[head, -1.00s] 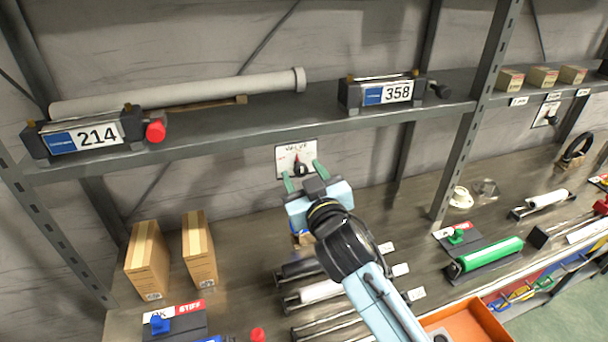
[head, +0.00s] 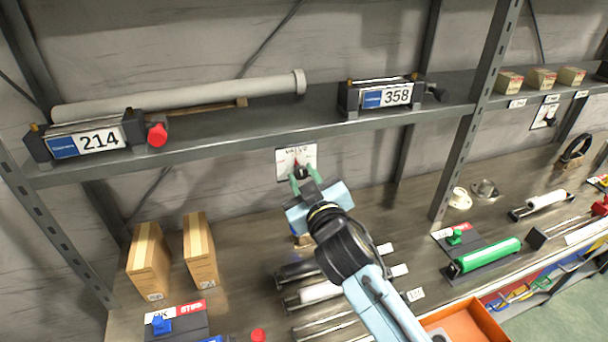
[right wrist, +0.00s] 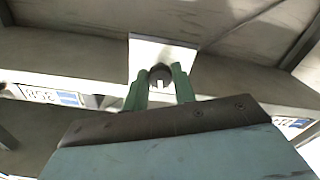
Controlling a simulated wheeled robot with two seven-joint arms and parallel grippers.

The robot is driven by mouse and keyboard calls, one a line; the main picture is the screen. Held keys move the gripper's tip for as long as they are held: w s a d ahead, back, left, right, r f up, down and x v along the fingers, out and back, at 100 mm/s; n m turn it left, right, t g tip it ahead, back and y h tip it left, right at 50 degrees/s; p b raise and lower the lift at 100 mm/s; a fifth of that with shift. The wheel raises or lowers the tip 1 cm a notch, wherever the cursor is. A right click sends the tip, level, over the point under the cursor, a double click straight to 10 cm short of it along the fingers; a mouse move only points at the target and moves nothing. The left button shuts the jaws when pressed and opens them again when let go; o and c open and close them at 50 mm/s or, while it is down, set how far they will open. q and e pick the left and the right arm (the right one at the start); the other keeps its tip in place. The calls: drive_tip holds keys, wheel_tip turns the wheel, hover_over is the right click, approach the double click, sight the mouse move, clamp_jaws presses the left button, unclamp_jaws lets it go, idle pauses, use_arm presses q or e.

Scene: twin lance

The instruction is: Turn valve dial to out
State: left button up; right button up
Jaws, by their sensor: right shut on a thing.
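The valve dial is a small dark knob (head: 301,172) on a white plate (head: 284,160) marked VALVE, fixed to the back wall under the shelf. A red mark shows on the plate above the knob. My right gripper (head: 306,179) reaches up to the plate and its green fingers are shut on the knob, one on each side. In the right wrist view the dark knob (right wrist: 160,74) sits between the green fingertips (right wrist: 160,84), in front of the white plate (right wrist: 150,50). The plate's other lettering is too small to read. My left gripper is not in view.
Above the plate runs a shelf (head: 250,128) with units labelled 214 (head: 95,140) and 358 (head: 385,96). Cardboard boxes (head: 200,250) stand on the bench at left. Cylinders lie below my arm, and an orange bin (head: 470,318) is at the front.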

drive_tip(key=n+p, duration=0.2)
drive_tip(key=n, duration=0.3)
drive_tip(key=shift+r+p, duration=0.1)
drive_tip(key=shift+p, duration=0.25)
drive_tip(key=shift+n+p, duration=0.75)
drive_tip(key=shift+n, duration=1.65)
drive_tip(key=shift+d, duration=0.1)
drive_tip(key=o, duration=1)
drive_tip(key=b+v, duration=0.2)
drive_tip(key=v, duration=1.1)
drive_tip(key=shift+s, duration=0.15)
